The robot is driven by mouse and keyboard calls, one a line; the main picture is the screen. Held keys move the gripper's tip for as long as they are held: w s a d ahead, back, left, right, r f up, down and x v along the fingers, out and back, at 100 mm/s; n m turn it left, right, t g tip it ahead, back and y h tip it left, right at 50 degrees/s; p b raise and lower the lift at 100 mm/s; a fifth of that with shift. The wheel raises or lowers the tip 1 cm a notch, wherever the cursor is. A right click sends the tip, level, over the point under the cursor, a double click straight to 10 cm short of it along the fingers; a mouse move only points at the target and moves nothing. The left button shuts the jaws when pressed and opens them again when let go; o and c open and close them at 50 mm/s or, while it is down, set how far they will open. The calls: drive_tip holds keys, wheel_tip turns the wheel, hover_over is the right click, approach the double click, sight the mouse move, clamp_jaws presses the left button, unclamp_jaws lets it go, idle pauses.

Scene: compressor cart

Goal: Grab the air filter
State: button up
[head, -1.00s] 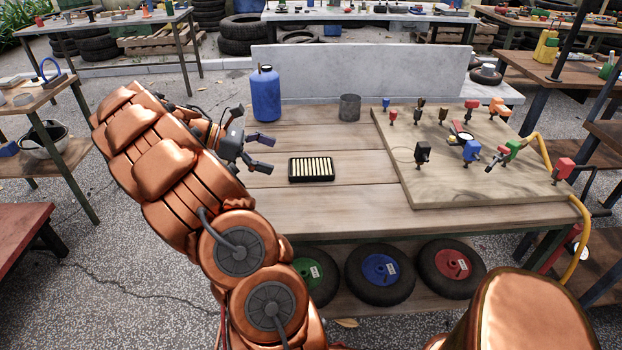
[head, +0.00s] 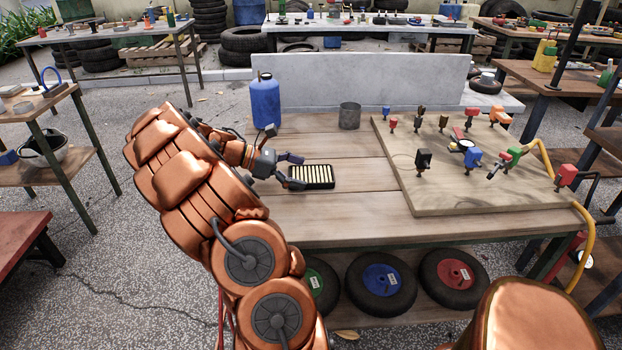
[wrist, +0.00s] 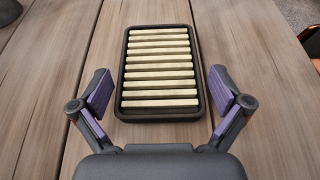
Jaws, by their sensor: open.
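The air filter is a black rectangular frame with pale yellow pleats (head: 318,176). It lies flat on the wooden workbench in the head view. In the wrist view the air filter (wrist: 160,70) is ahead of my palm, with its near end between the two fingers. My gripper (head: 291,171) is at the left end of the filter in the head view. It also shows in the wrist view (wrist: 160,97), open, with purple pads on either side of the filter and gaps between pads and frame. It holds nothing.
A blue canister (head: 265,101) and a grey metal cup (head: 349,116) stand behind the filter. A wooden board (head: 440,195) with several coloured valves and fittings lies to the right. The bench top in front of the filter is clear.

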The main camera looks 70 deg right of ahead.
drive_tip(key=shift+s+f, duration=0.1)
drive_tip(key=shift+s, duration=0.05)
drive_tip(key=c, duration=1)
drive_tip(key=shift+c, duration=0.4)
